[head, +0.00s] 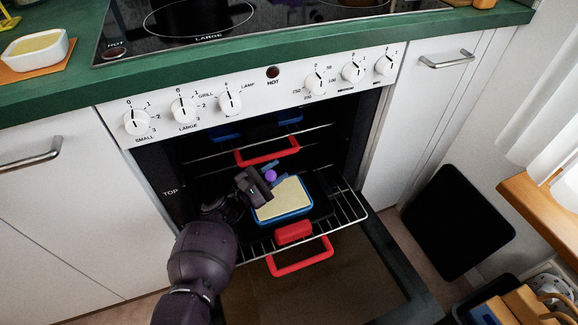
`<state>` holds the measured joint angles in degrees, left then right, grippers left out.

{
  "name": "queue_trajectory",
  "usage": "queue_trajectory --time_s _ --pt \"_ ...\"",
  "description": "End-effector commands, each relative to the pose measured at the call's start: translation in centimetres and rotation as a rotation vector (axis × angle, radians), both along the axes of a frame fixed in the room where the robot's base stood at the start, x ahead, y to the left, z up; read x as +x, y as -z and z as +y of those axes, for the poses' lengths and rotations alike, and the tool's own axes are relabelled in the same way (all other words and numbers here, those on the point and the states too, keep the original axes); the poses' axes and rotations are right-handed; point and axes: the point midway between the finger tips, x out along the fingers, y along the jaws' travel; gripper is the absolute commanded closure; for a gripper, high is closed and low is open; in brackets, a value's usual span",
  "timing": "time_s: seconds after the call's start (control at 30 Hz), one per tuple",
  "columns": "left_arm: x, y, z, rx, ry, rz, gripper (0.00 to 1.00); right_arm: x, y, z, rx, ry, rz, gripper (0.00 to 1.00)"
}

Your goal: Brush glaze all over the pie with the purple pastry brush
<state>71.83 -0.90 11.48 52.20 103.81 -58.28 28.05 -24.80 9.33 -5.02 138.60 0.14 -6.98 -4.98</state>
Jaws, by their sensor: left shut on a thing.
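The pie (284,201) has a flat, pale yellow top and sits in a blue rectangular dish (272,220). The dish stands on a dark tray on the pulled-out rack of the open oven. My left gripper (265,180) reaches in from the lower left, over the back left corner of the dish. It is shut on the purple pastry brush (271,176), of which only a small purple part shows. The gripper hides the rest, so I cannot tell whether the bristles touch the pie. My right gripper is out of view.
Another red handle (267,151) shows deeper inside. A black panel (458,222) is at the right.

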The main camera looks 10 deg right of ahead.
Motion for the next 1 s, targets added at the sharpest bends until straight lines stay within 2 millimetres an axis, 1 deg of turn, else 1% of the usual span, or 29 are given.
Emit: queue_trajectory --time_s 0.03,0.2,0.33,0.37,0.4,0.5,1.0 --pt "-0.1 -0.2 0.7 0.001 -0.002 -0.002 0.97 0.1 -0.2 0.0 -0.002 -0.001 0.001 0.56" --pt "-0.5 -0.1 2.9 0.002 -0.002 -0.001 0.97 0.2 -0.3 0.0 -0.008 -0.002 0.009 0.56" --pt "-0.8 0.0 4.1 0.001 0.000 -0.002 0.97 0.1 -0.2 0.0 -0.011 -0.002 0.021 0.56" --pt "-0.9 1.0 3.9 0.000 0.001 0.004 0.97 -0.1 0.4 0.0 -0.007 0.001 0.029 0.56" --pt "-1.0 1.5 3.9 0.000 0.000 0.008 0.97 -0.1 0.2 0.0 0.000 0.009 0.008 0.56" --pt "-1.0 2.2 3.9 0.001 0.001 0.008 0.97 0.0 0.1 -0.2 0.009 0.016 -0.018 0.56" --pt "-0.8 2.0 3.9 0.000 0.000 -0.001 0.97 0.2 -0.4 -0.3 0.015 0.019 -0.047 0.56"
